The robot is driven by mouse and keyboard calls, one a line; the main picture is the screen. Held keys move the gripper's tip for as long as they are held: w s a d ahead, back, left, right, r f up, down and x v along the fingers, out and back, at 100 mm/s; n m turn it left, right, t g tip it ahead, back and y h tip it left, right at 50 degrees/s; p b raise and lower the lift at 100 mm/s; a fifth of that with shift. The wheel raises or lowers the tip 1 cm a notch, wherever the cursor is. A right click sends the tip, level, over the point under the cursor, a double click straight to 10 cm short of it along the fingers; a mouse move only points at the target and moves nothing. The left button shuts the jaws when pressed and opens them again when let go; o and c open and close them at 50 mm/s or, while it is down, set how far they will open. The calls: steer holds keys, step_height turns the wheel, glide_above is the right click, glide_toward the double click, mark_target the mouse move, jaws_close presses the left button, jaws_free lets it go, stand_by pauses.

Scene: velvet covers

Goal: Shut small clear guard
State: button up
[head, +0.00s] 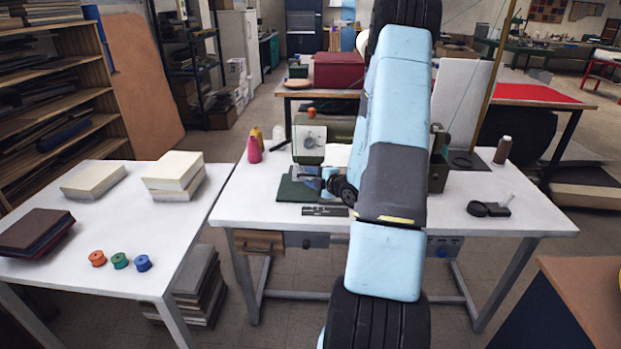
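A green and grey sewing machine (310,144) stands on the white table, partly hidden behind my raised arm. At its needle end, over a dark green cloth-covered piece (298,190), is a cluster of small grey and bluish parts. A pale, clear-looking piece there (327,173) appears to be the small guard; its exact angle is too small to tell. A dark rounded part beside my arm, close to the right of this cluster, seems to be my gripper (342,188). Its fingers are not distinct, and I cannot tell whether it touches the guard.
A flat dark tool (325,211) lies in front. The left table (110,222) holds books and coloured spools.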

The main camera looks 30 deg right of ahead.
steer(key=shift+w, duration=0.3)
steer(key=shift+c, duration=0.3)
jaws_close()
